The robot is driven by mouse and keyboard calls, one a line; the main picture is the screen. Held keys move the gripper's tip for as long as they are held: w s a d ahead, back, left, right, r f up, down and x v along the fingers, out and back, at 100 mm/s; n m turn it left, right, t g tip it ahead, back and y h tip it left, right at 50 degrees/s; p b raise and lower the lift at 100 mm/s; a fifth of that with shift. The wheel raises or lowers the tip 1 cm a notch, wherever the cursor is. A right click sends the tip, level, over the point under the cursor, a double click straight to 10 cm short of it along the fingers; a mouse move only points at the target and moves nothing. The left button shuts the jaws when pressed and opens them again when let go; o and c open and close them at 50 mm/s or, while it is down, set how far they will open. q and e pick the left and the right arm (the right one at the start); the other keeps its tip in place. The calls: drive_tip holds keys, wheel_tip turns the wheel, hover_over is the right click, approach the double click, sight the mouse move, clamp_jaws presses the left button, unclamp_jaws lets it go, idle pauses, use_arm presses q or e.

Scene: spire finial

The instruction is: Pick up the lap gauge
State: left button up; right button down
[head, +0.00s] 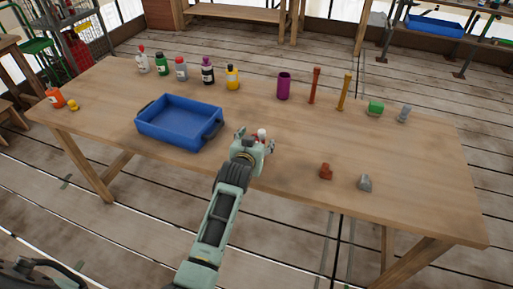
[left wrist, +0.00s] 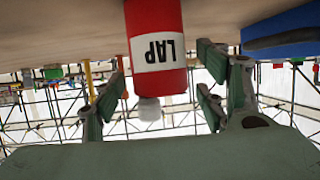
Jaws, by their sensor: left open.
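The lap gauge (head: 262,134) is a small red cylinder with a white cap, standing on the table near its front edge. In the left wrist view, which is upside down, the lap gauge (left wrist: 157,50) shows a white label reading LAP. My left gripper (head: 256,141) is open at the gauge. Its fingers stand on either side of the gauge, with a visible gap on each side near the cap. The gauge's base is hidden by the gripper in the head view. My right gripper is not in view.
A blue tray (head: 168,138) stands just left of my gripper on the wooden table (head: 330,135). Several bottles line the back left. A purple cup (head: 283,86) and two upright posts stand behind. A brown piece (head: 326,171) and a grey piece (head: 365,183) lie to the right.

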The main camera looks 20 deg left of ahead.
use_arm(q)
drive_tip(key=shift+w+f, duration=0.2)
drive_tip(key=shift+w, duration=0.2)
drive_tip(key=c, duration=1.2)
drive_tip(key=shift+c, duration=0.7)
drive_tip(key=shift+r, duration=0.15)
